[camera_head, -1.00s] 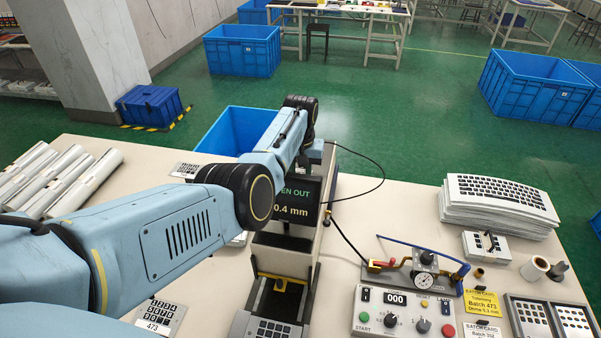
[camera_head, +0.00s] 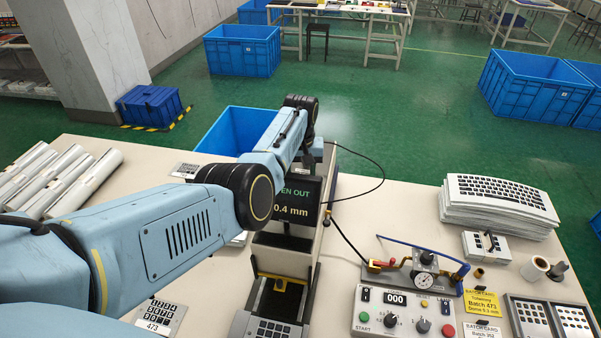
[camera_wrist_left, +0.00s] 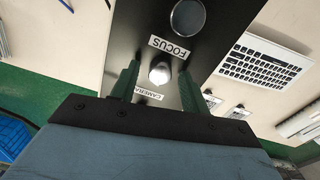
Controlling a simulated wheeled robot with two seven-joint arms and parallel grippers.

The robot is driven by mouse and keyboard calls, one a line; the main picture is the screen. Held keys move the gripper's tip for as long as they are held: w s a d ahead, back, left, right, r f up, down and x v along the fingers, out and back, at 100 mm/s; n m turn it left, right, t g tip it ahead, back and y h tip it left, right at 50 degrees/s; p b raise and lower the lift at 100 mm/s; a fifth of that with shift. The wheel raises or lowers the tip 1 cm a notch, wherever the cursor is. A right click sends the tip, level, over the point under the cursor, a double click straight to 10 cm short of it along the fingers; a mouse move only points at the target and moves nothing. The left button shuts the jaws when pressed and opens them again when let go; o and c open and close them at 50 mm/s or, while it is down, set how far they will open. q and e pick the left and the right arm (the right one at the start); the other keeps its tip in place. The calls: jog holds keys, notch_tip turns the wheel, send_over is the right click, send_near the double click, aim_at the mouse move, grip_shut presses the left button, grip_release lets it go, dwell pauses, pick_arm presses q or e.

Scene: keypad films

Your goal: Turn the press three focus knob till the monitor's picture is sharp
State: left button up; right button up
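The press (camera_head: 283,258) stands on the bench with a dark monitor (camera_head: 308,196) whose left side is hidden by my arm. Its visible text reads "EN OUT" in green and "0.4 mm" in yellow. In the left wrist view, a small silver knob (camera_wrist_left: 160,73) sits on a dark panel between labels reading FOCUS (camera_wrist_left: 169,49) and CAMERA (camera_wrist_left: 148,93), both upside down. A larger round grey part (camera_wrist_left: 188,17) lies beyond FOCUS. My left gripper (camera_wrist_left: 159,70) is open, its green fingers either side of the silver knob with visible gaps. My right gripper is not in view.
A control box (camera_head: 407,314) with knobs and a counter stands right of the press, with a gauge unit (camera_head: 424,273) behind it. A black cable (camera_head: 383,178) loops behind the monitor. Keypad sheets (camera_head: 497,203) are stacked at the right; rolls (camera_head: 75,183) lie left.

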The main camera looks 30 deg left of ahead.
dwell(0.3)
pick_arm(q)
notch_tip(320, 180, up, 13)
jog(key=b, duration=0.1)
jog(key=shift+r, duration=0.2)
jog(key=shift+a, duration=0.15)
dwell(0.4)
